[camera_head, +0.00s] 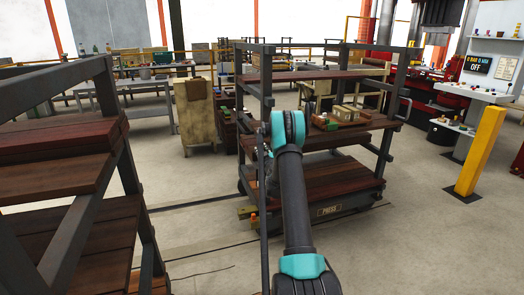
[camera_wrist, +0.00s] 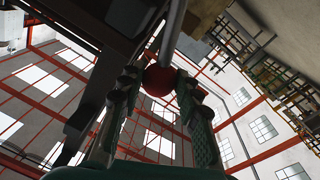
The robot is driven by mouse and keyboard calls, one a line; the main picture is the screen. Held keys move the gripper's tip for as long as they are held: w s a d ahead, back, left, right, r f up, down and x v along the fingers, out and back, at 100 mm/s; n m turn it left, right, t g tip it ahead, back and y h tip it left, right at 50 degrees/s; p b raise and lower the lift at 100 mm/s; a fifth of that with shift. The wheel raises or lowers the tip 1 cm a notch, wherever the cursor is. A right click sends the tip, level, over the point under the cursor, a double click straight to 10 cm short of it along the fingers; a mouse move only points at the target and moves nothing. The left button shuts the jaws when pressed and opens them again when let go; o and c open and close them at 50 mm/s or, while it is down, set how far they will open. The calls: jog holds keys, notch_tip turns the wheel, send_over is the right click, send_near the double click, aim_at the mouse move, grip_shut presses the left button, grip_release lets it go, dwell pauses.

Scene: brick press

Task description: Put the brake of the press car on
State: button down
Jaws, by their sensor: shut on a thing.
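The press car (camera_head: 335,178) is a dark metal rack with brown wooden shelves in the middle of the head view, with a small "PRESS" plate low on its front. My arm reaches to the car's left front post and hides my gripper in the head view. In the wrist view my gripper (camera_wrist: 160,86) is shut on a red ball knob (camera_wrist: 157,79) at the end of a grey lever rod (camera_wrist: 174,35). One finger lies on each side of the knob. The lever's lower end and its pivot cannot be made out.
Another dark rack with wooden shelves (camera_head: 60,145) stands close at the left. A yellow post (camera_head: 480,152) and a control console (camera_head: 478,92) are at the right. Bricks (camera_head: 345,113) lie on the car's middle shelf. The floor at the front right is clear.

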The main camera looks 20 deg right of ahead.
jog(key=shift+a, duration=0.15)
jog(key=c, duration=1.1)
grip_release()
jog(key=shift+o, duration=0.2)
jog(key=shift+s, duration=0.1)
jog(key=s, duration=1.2)
jog(key=shift+a+f, duration=0.2)
jog(key=shift+f, duration=0.25)
jog(key=shift+w, duration=0.1)
